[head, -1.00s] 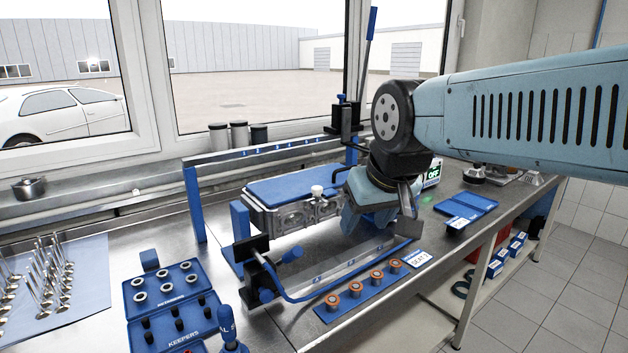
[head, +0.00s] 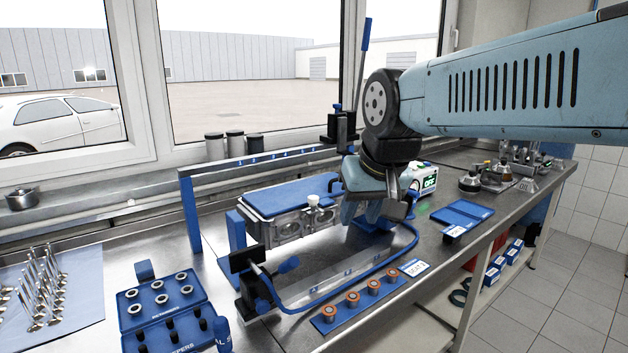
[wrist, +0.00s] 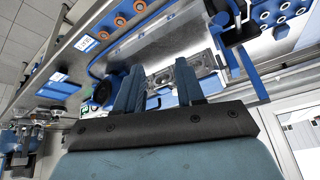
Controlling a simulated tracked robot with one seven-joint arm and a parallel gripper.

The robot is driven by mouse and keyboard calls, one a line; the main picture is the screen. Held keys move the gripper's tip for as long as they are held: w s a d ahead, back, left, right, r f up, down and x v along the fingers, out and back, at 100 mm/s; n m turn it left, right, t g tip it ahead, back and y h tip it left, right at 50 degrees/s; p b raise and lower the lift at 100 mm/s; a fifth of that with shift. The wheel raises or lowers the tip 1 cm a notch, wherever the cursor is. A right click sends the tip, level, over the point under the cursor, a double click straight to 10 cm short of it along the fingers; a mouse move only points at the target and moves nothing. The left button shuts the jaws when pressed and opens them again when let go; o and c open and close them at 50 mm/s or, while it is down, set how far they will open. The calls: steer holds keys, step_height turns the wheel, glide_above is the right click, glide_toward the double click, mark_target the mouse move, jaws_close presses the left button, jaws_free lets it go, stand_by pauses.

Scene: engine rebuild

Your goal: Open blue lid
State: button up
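A flat blue lid (head: 290,197) lies over a silver metal block (head: 290,228) on the bench, in the middle of the head view. The lid looks closed. A white knob (head: 313,200) stands at its front edge. My gripper (head: 362,215) hangs just right of the block, pointing down, apart from the lid. In the wrist view my gripper (wrist: 160,78) shows two blue fingers spread with an empty gap between them. The silver block (wrist: 181,73) appears beyond the fingertips. The lid's right end is close to my gripper and partly hidden behind it.
A blue frame (head: 190,205) rises behind and left of the block. A curved blue tube (head: 345,287) runs along the front. A blue strip with copper-coloured rings (head: 352,299), a blue parts tray (head: 160,305) and a flat blue tray (head: 465,212) lie around it.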

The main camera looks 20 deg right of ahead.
steer(key=w+d+r+m+g, duration=0.1)
steer(key=w+d+r+m, duration=0.25)
steer(key=w, duration=0.65)
steer(key=w+d+r+m+g, duration=0.15)
steer(key=w+d+m, duration=0.3)
steer(key=w, duration=0.65)
steer(key=w+d+r+m+g, duration=0.1)
steer(key=w+d+r+m, duration=0.3)
steer(key=w, duration=0.6)
steer(key=shift+m+y, duration=0.3)
steer(key=shift+m, duration=0.3)
steer(key=f, duration=0.4)
steer(key=w+a+f, duration=0.1)
steer(key=f, duration=0.4)
steer(key=w+f, duration=0.1)
steer(key=f, duration=0.4)
steer(key=shift+w+a+f, duration=0.1)
steer(key=shift+w+a, duration=0.15)
steer(key=shift+a, duration=0.15)
jaws_close()
